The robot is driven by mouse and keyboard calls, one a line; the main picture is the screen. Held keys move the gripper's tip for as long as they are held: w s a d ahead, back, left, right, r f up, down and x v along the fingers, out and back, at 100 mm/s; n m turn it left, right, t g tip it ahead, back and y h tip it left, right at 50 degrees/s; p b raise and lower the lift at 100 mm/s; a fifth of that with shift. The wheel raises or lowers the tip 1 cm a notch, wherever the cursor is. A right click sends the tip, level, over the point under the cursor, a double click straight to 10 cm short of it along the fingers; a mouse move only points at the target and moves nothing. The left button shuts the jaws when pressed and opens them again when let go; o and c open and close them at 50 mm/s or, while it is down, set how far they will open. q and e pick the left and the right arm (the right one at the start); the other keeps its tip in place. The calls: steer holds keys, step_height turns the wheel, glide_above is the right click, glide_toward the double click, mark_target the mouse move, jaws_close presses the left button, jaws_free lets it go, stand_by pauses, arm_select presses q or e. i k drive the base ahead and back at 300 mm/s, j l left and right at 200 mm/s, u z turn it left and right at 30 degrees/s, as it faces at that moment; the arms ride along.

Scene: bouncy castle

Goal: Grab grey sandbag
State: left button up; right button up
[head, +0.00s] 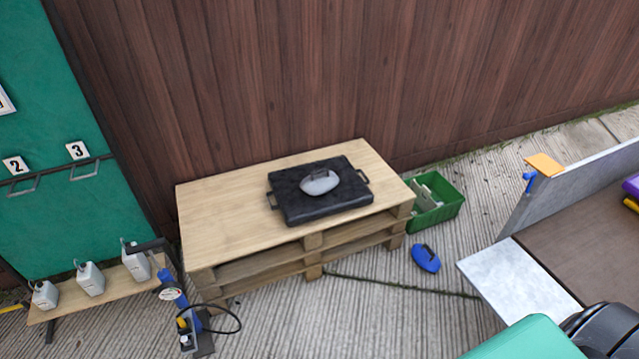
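The grey sandbag (319,182) is a small rounded bag with a dark handle strap on top. It lies on a flat black case-like block (295,207) with handles at its sides. The block rests on a wooden pallet table (222,222) in the middle of the head view. Neither of my grippers shows. A teal and black part at the bottom right seems to be part of my own arm, well away from the sandbag.
A blue bag (425,259) lies on the ground right of the pallet, near a green crate (447,211). A grey-walled platform (555,190) stands at right. White jugs (90,279) stand on a low bench at left. A blue pump-like device (172,287) stands before the pallet's left corner.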

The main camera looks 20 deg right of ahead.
mark_target(321, 182)
steer(key=i+l+z, duration=0.2)
steer(key=i+l, duration=0.35)
steer(key=i+l+z, duration=0.15)
steer(key=i+l, duration=0.5)
steer(key=i+l+z, duration=0.2)
steer(key=i+l, duration=0.3)
steer(key=i, duration=0.15)
